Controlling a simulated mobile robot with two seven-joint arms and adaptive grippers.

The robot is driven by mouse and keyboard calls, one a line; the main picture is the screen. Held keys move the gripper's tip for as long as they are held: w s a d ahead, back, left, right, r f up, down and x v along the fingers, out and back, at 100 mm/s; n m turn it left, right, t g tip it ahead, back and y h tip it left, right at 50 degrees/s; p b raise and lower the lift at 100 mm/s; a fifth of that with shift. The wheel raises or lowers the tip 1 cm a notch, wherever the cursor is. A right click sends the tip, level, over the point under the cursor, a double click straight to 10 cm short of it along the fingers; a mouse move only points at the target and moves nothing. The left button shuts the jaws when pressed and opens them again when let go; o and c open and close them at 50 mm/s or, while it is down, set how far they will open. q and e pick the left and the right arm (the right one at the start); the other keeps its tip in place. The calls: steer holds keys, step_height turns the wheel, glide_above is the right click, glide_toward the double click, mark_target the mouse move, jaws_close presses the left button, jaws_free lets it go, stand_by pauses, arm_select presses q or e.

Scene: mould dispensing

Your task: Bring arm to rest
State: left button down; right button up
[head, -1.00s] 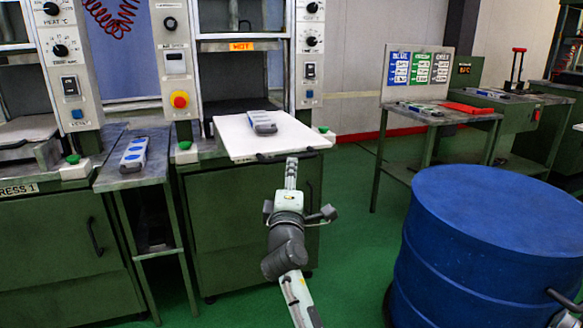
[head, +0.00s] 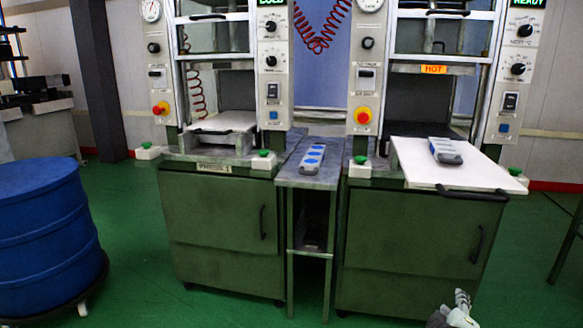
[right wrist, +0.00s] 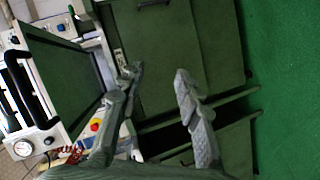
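My right gripper (head: 463,297) shows at the bottom edge of the head view, low in front of the right press, clear of the tray above it. In the right wrist view its two fingers (right wrist: 158,73) are spread apart with nothing between them, so it is open and empty. My left gripper is in neither view.
A white tray (head: 405,165) sticks out of the right press, with a grey mould (head: 445,151) on it. A side table (head: 304,180) with a blue-marked mould (head: 312,157) stands between the presses. A blue drum (head: 40,235) stands at left; green floor (head: 140,245) is free beside it.

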steer(key=s+a+f+m+g+y, duration=0.2)
steer(key=s+a+f+g+y, duration=0.1)
steer(key=s+f, duration=1)
steer(key=s+a+f+m+g+y, duration=0.3)
steer(key=s+a+f+g, duration=0.2)
steer(key=s+f, duration=0.8)
step_height(320, 180, down, 2)
steer(key=shift+s+a+f+g+y, duration=0.2)
steer(key=shift+a+g+y, duration=0.15)
steer(key=shift+g, duration=0.35)
steer(key=shift+a, duration=0.1)
